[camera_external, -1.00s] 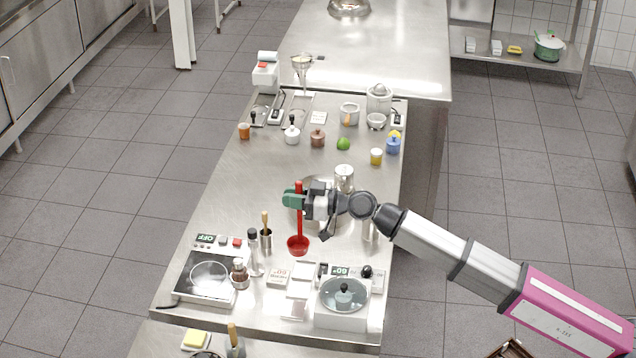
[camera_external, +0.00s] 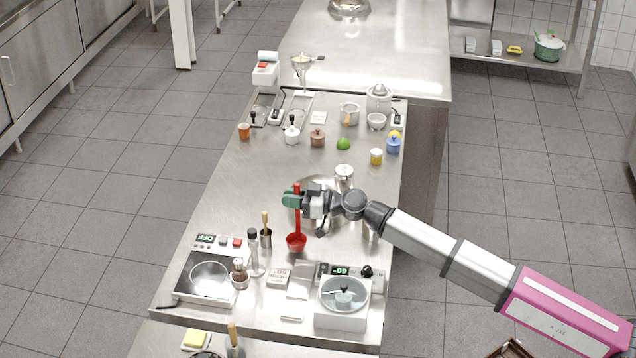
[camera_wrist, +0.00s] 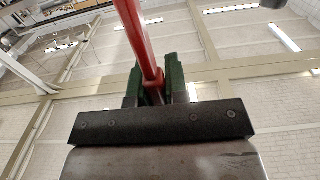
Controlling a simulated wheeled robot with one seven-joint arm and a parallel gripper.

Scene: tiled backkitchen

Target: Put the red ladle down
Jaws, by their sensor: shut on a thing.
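The red ladle (camera_external: 297,241) hangs close to upright in the external view, its bowl at the bottom and its handle rising to my gripper (camera_external: 292,199). My gripper is shut on the upper part of the handle, above the middle of the steel table (camera_external: 235,185). I cannot tell whether the bowl touches the table. In the wrist view the red handle (camera_wrist: 138,38) runs between the green fingers of my gripper (camera_wrist: 153,85); the bowl is not in that view.
A hot plate (camera_external: 208,278), a bottle (camera_external: 239,274) and a holder with a wooden-handled tool (camera_external: 266,236) stand left of the ladle. A scale with a bowl (camera_external: 342,300) is at front right. A steel canister (camera_external: 344,176) stands behind my gripper. Bare tabletop lies to the left.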

